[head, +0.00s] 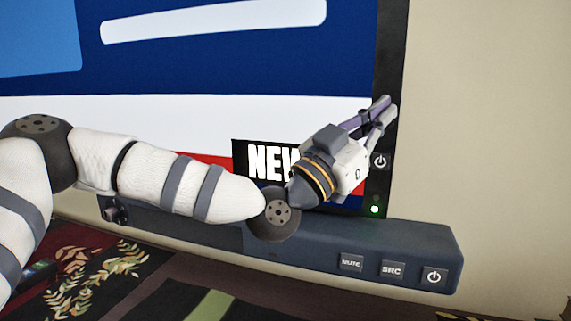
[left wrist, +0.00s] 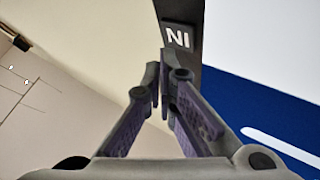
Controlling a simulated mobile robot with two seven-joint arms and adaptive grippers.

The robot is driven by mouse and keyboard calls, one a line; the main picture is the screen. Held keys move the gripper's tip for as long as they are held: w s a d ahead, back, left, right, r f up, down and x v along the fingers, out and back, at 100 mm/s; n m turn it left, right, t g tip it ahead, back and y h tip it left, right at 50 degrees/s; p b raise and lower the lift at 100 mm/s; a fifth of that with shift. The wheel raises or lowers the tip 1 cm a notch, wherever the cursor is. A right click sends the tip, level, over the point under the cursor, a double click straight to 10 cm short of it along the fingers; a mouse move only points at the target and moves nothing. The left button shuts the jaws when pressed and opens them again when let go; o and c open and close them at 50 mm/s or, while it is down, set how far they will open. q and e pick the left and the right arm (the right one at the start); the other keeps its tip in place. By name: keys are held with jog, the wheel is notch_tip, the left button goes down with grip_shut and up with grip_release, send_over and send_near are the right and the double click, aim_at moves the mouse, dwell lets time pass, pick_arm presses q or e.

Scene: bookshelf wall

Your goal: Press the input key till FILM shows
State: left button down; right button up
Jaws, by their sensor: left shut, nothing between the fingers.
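The television screen (head: 200,120) shows a black banner (head: 265,160) reading "NEW", its right end hidden behind my left gripper. My left gripper (head: 387,108) is shut and empty, its fingertips at the right bezel (head: 397,60) of the television. In the left wrist view, a dark key (left wrist: 178,38) on the bezel bears the letters "IN" upside down. The shut fingertips (left wrist: 161,75) appear just below this key; I cannot tell whether they touch the bezel. The key is hidden behind the fingers in the head view. My right gripper is not in view.
A power key (head: 380,161) and a green light (head: 375,209) sit lower on the bezel. A dark soundbar (head: 310,245) below has MUTE (head: 350,262), SRC (head: 392,270) and power (head: 434,276) keys. The wall (head: 490,110) to the right is bare.

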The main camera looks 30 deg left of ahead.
pick_arm(q)
jog(key=s+d+p, duration=0.1)
jog(key=s+p, duration=0.1)
jog(key=s, duration=0.4)
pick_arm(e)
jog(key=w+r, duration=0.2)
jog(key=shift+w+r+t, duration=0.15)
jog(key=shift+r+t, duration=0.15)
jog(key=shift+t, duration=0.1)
pick_arm(q)
jog(key=shift+w+d+f, duration=0.1)
